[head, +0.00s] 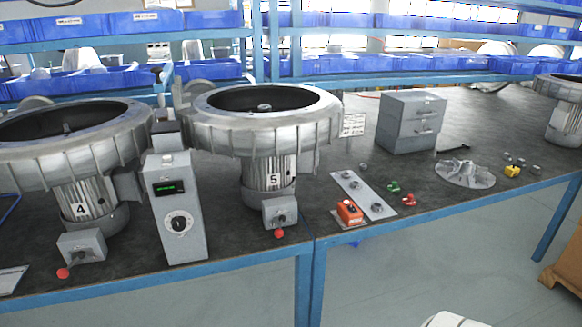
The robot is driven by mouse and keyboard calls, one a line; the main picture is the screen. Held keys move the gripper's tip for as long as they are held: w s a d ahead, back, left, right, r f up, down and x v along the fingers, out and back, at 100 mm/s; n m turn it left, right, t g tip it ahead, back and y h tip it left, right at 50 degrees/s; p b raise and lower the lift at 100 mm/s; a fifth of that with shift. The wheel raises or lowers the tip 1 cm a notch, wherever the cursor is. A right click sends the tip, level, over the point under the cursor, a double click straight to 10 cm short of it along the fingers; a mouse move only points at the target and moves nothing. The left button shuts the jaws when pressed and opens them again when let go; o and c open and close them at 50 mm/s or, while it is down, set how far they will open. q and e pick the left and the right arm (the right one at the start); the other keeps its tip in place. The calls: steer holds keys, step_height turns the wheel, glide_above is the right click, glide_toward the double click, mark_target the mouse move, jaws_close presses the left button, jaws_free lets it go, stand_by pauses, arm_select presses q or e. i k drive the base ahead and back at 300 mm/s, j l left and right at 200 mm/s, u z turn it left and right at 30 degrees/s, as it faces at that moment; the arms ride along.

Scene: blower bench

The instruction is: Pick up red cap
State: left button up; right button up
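A small red piece (408,200), possibly the red cap, lies on the dark bench top right of a grey metal plate, with a similar green piece (393,187) just behind it. Two red round knobs also show at the bench front, one at the switch box of blower 4 (63,273) and one below the switch box of blower 5 (280,234). They are too small to tell for sure which is a cap. Neither of my grippers shows in the head view.
The metal plate (351,184) carries round fittings and an orange box (349,212). Large blowers (265,120) fill the left. Blue bins line the back.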

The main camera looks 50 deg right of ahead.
mark_target(409, 201)
steer(key=l+z, duration=0.1)
steer(key=z, duration=1.8)
